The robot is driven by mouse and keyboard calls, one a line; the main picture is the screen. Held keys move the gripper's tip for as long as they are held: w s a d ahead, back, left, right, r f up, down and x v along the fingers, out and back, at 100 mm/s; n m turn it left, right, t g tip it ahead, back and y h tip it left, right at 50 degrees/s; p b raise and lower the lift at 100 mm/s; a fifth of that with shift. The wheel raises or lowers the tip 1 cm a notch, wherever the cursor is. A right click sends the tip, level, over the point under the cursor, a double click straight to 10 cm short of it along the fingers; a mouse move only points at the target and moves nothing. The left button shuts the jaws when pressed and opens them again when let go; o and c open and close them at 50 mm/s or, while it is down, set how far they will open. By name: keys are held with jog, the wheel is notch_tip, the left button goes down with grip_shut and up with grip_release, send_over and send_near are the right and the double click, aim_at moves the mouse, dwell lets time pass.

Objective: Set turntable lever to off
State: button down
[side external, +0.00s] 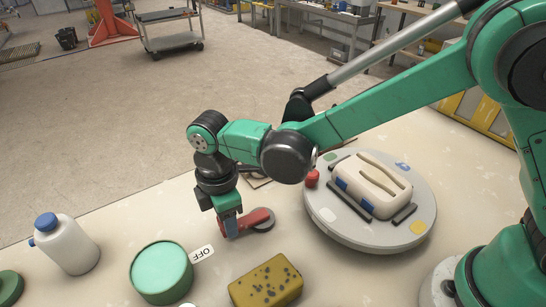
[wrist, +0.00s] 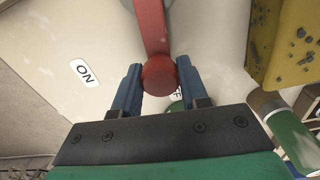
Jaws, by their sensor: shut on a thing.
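The red turntable lever (side external: 256,217) lies on the bench, its round pivot at the right end and its handle pointing left. My gripper (side external: 230,236) reaches down over the handle end. In the wrist view my gripper (wrist: 158,80) has its blue fingers on either side of the lever's round red end (wrist: 158,73), shut on it. The OFF label (side external: 202,254) lies just left of and in front of the gripper; in the wrist view it is partly hidden by the right finger. The ON label (wrist: 85,73) shows at the left in the wrist view.
The grey turntable (side external: 330,226) stands right of the lever, bearing a cream block (side external: 372,185). A green round tub (side external: 161,271), a yellow speckled sponge (side external: 266,282) and a white bottle (side external: 66,245) with a blue cap stand in front and left.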

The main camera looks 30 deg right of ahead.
jog(key=shift+s+n, duration=0.3)
jog(key=shift+n, duration=0.2)
jog(key=shift+s, duration=0.1)
jog(key=shift+c, duration=2.3)
grip_release()
jog(key=shift+r, duration=2.85)
